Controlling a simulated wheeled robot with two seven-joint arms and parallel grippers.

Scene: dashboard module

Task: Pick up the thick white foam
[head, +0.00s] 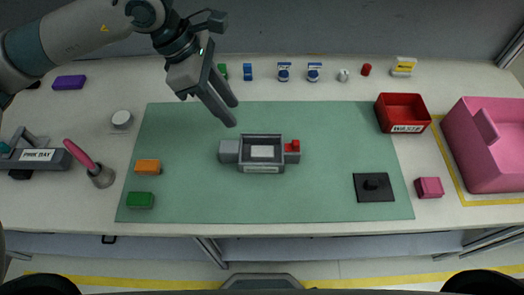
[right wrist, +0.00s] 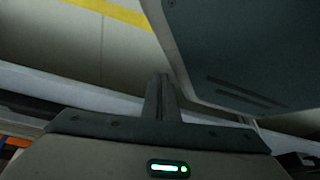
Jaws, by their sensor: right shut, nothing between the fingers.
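A white rectangular piece (head: 262,151) lies inside the grey dashboard module (head: 261,168) on the green mat. A white round piece (head: 122,117) sits on a small pad left of the mat. I cannot tell for sure which of them is the thick white foam. My left gripper (head: 232,112) hangs above the mat's upper part, above and left of the module. Its fingers are apart with nothing between them. My right gripper (right wrist: 160,78) shows only in the right wrist view, its fingers together and empty, away from the table objects.
An orange block (head: 147,167) and a green block (head: 140,200) lie on the mat's left. A black plate (head: 374,187) and a red waste bin (head: 402,113) are at its right. A pink-handled tool (head: 84,160) stands at left, and a large pink container (head: 487,150) at far right.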

